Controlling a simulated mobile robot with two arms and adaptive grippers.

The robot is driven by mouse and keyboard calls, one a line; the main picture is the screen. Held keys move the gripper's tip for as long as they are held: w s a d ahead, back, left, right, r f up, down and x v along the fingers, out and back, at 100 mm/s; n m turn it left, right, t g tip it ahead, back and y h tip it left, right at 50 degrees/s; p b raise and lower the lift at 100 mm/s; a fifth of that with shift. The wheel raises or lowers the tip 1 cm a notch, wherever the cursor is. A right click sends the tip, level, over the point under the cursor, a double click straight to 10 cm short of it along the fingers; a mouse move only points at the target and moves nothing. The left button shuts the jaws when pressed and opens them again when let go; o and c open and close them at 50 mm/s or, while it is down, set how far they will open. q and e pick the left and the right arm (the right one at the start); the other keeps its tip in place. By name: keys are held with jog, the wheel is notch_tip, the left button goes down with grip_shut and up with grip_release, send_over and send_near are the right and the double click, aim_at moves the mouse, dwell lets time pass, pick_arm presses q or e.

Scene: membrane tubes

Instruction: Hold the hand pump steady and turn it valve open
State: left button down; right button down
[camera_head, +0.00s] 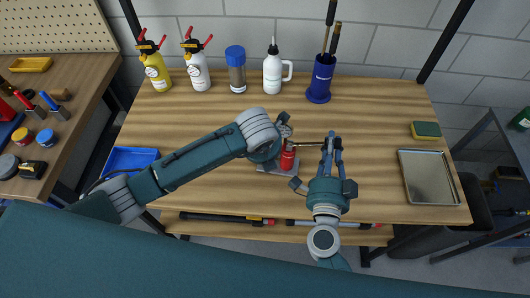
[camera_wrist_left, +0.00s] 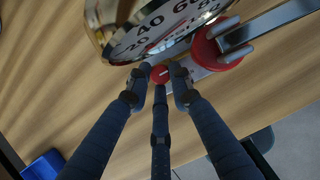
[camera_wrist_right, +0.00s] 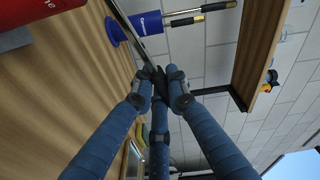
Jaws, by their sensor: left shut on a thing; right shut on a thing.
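The hand pump stands on the table in the head view, with a red body (camera_head: 288,160), a grey base plate (camera_head: 291,171) and a round gauge (camera_head: 285,131). Its lever (camera_head: 308,144) reaches out to the right. My right gripper (camera_head: 331,146) is shut on the lever's end; the right wrist view shows the dark lever (camera_wrist_right: 133,38) running into the fingertips (camera_wrist_right: 159,82). In the left wrist view, my left gripper (camera_wrist_left: 161,80) is shut on a small red valve knob (camera_wrist_left: 159,74) below the gauge face (camera_wrist_left: 165,28). My left arm hides this grip in the head view.
At the back stand yellow and white spray bottles (camera_head: 157,73) (camera_head: 199,73), a blue-capped jar (camera_head: 236,75), a white dropper bottle (camera_head: 272,75) and a blue tool holder (camera_head: 320,80). A metal tray (camera_head: 429,178) and sponge (camera_head: 425,130) lie right, a blue bin (camera_head: 130,160) left.

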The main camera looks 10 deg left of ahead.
pick_arm(q)
jog(key=c, duration=1.6)
grip_release()
jog(key=shift+w+d+r, duration=0.15)
pick_arm(e)
jog(key=shift+a+f, duration=0.1)
jog(key=shift+a, duration=0.1)
pick_arm(q)
jog(key=shift+o, duration=0.2)
pick_arm(e)
jog(key=shift+d, duration=0.1)
jog(key=shift+d, duration=0.1)
pick_arm(q)
jog(key=v, duration=1.2)
pick_arm(e)
jog(key=c, duration=1.7)
grip_release()
jog(key=shift+o, duration=0.2)
